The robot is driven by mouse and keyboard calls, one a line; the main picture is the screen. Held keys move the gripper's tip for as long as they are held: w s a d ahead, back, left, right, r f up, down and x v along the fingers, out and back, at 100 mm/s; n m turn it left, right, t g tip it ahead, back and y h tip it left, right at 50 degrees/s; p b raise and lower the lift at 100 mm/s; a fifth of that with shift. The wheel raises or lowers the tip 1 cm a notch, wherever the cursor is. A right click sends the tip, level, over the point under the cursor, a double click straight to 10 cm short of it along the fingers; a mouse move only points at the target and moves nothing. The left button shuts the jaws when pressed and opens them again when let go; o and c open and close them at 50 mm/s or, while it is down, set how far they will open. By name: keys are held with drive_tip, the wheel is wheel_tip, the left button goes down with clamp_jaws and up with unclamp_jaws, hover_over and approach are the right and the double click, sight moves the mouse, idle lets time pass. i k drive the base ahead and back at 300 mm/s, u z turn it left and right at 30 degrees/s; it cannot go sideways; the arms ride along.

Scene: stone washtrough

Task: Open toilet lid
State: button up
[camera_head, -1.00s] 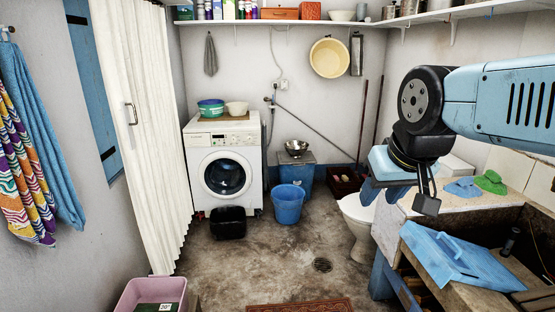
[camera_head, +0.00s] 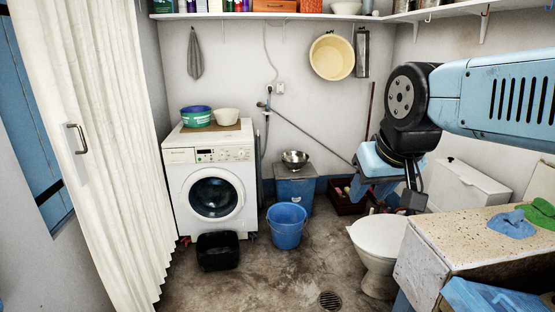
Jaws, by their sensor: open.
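A white toilet (camera_head: 379,258) stands on the floor right of centre, partly hidden behind the stone counter. Its lid (camera_head: 379,235) looks down over the bowl, and its cistern (camera_head: 466,185) is against the wall behind. My gripper (camera_head: 365,190) hangs from my light blue arm, above and in the picture just over the toilet's back left side. Its blue fingers are apart and empty, not touching the lid. The hinge area is partly hidden by my gripper.
A speckled counter (camera_head: 470,243) with blue and green cloths is close to the toilet's right. A blue bucket (camera_head: 286,228), a black tub (camera_head: 218,251) and a washing machine (camera_head: 210,190) stand to the left. The floor around the drain (camera_head: 330,300) is clear.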

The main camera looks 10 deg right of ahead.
sight(382, 235)
drive_tip(key=u, duration=0.05)
drive_tip(key=i, duration=1.75)
drive_tip(key=z, duration=1.6)
